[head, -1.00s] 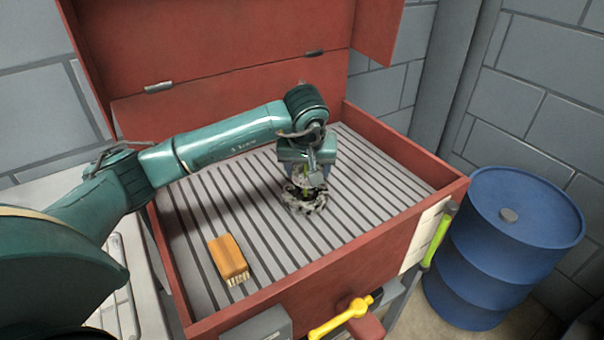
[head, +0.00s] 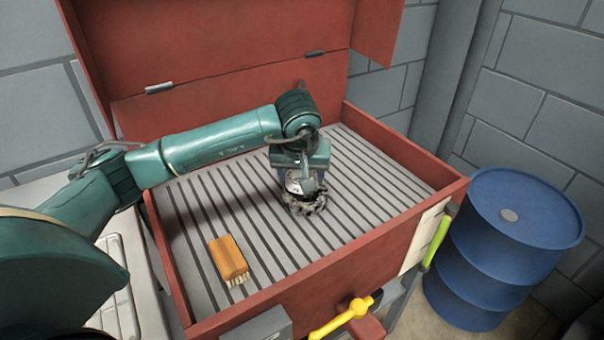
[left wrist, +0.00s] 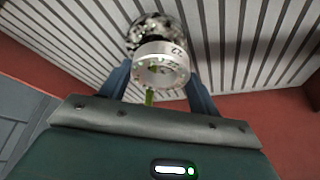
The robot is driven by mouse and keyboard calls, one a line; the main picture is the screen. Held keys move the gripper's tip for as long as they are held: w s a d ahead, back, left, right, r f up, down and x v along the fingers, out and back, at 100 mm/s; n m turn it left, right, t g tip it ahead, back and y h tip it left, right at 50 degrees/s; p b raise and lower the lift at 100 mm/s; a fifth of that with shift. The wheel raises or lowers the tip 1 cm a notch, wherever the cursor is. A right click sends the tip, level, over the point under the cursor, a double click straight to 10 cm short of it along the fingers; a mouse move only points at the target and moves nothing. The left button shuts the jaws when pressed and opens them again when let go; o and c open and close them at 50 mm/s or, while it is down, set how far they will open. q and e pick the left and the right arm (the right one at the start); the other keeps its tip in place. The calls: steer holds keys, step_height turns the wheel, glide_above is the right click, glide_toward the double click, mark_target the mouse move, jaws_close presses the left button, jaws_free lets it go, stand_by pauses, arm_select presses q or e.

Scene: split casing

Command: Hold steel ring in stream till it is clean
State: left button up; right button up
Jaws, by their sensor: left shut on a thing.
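My left gripper (head: 303,190) is shut on the steel ring (left wrist: 161,66), low over the slatted floor of the red basin. In the left wrist view the ring sits between the two fingers and looks mostly bright silver, with dark marks on its face. A dark, speckled round piece (left wrist: 148,32) shows just beyond the ring; it also shows under the gripper in the head view (head: 304,206). I cannot make out a stream. My right gripper is not in view.
The red basin (head: 395,150) has raised walls and an open lid (head: 220,40) behind. An orange brush (head: 229,256) lies on the slats at front left. A yellow valve handle (head: 340,318) is on the front. A blue drum (head: 515,240) stands right.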

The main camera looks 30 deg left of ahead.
arm_select(q)
steer(key=s+d, duration=0.2)
steer(key=s, duration=0.4)
steer(key=shift+d, duration=0.35)
steer(key=shift+r, duration=0.15)
stand_by(1.1)
steer(key=s+d+r+p, duration=0.2)
steer(key=s+r, duration=0.1)
steer(key=s, duration=0.1)
steer(key=shift+s+r, duration=0.2)
steer(key=shift+r, duration=0.2)
stand_by(0.5)
